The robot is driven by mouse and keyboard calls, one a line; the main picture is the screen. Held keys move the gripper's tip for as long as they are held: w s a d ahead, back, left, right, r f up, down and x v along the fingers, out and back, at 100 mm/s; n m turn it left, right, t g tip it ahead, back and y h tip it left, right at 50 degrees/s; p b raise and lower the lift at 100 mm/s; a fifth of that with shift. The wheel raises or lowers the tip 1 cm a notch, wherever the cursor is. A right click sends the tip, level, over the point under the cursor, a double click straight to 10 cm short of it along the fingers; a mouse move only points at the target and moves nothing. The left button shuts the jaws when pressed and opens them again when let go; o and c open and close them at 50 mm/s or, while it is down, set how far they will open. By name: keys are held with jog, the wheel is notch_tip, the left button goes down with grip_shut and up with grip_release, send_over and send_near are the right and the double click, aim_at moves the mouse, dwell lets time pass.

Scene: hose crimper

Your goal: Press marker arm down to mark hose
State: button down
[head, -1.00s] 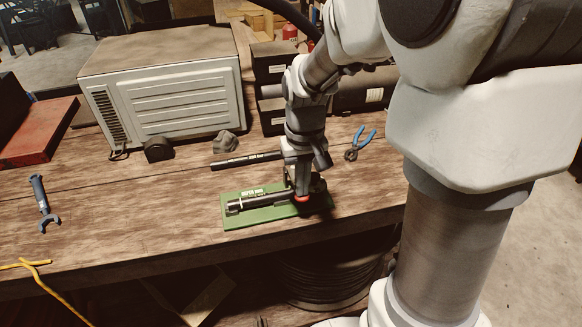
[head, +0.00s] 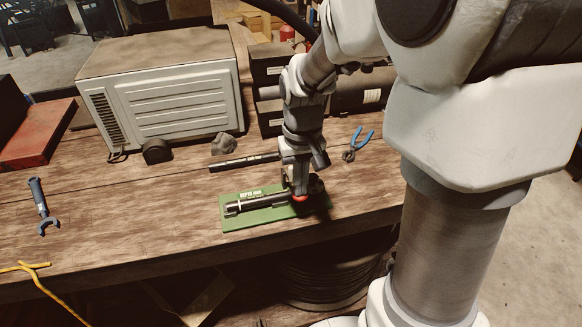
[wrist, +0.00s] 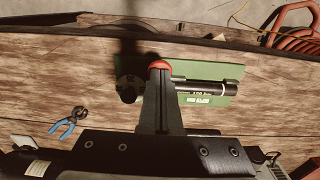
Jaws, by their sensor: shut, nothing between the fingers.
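A green board (head: 262,216) lies near the table's front edge. It carries a dark, lettered cylindrical part (head: 255,202), which also shows in the wrist view (wrist: 210,87). A red rounded end (head: 300,198) sits at the board's right; in the wrist view it shows just past my fingertips (wrist: 160,65). I take it to be the knob of the marker arm, whose shape is largely hidden by my gripper. My gripper (wrist: 160,78) is shut and points down over the knob, at or very near it; contact is hard to tell. A dark round part (wrist: 130,89) is beside the fingers.
A black tube (head: 244,162) lies behind the board. Blue-handled pliers (head: 358,146) lie to the right, and a blue-handled tool (head: 43,206) at the left. A large grey metal box (head: 165,95) stands behind.

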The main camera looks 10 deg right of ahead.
notch_tip(320, 180, up, 11)
jog(key=p, duration=0.8)
jog(key=shift+r, duration=0.15)
dwell(0.5)
jog(key=s+r+t, duration=0.5)
jog(key=s+r, duration=0.5)
jog(key=s, duration=0.4)
jog(key=shift+r+t, duration=0.25)
jog(key=shift+t, duration=0.05)
jog(key=shift+w+a, duration=0.1)
jog(key=shift+a, duration=0.05)
dwell(0.5)
